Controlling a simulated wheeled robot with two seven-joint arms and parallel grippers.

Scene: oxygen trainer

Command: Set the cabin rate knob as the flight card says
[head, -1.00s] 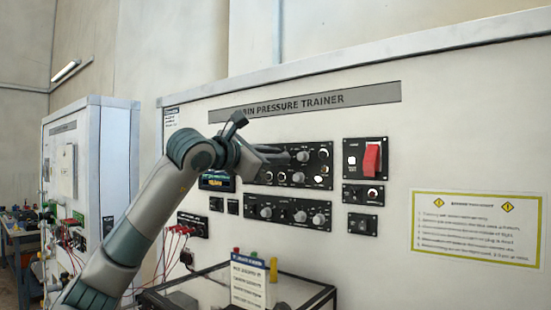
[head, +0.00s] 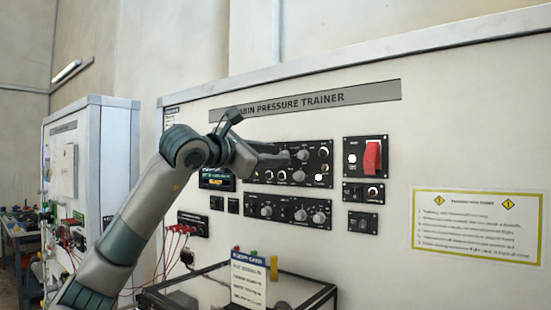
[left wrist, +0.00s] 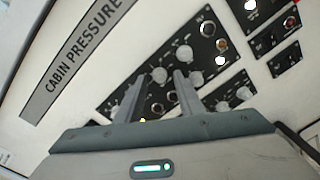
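The upper black knob panel (head: 321,150) is on the trainer's white face, with several grey knobs and small indicators. Its labels are too small to read, so I cannot tell which knob is the cabin rate knob. My left gripper (head: 284,157) is in front of this panel's left part, partly hiding it. In the left wrist view the left gripper's fingers (left wrist: 168,80) are apart, with a gap between them, and point at the grey knobs (left wrist: 184,56); contact cannot be told. The flight card (head: 248,284) stands low in front, its text unreadable. My right gripper is not in view.
A lower knob panel (head: 287,211) is just below. A red guarded switch (head: 372,157) is to the right, beside small switch plates. A dark-framed case (head: 310,298) stands below the panels, with red cables (head: 172,240) left of it. A yellow-edged notice (head: 476,228) hangs right.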

